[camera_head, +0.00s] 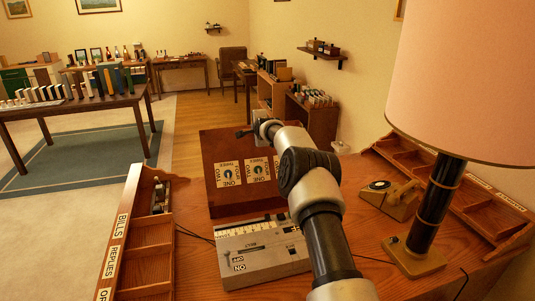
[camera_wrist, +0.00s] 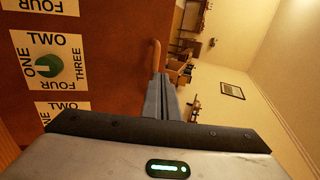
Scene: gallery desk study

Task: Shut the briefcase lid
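The reddish-brown briefcase (camera_head: 222,147) sits open on the desk, behind the grey box. Its panel carries cream cards with green dials, lettered ONE to FOUR. I cannot clearly tell where the lid and base meet, as my arm covers the right side. In the wrist view the panel (camera_wrist: 112,55) fills the left side, with a brown rounded piece (camera_wrist: 153,56) by its edge. My gripper (camera_head: 241,133) is at the briefcase's upper edge, and its fingers (camera_wrist: 167,97) look shut together with nothing between them. Whether they touch the briefcase is unclear.
A grey box with buttons (camera_head: 262,255) stands in front of the briefcase. A wooden letter rack (camera_head: 150,233) is at left. A lamp (camera_head: 434,205), a telephone-like device (camera_head: 389,196) and another rack (camera_head: 455,185) are at right. Open floor lies beyond the desk to the left.

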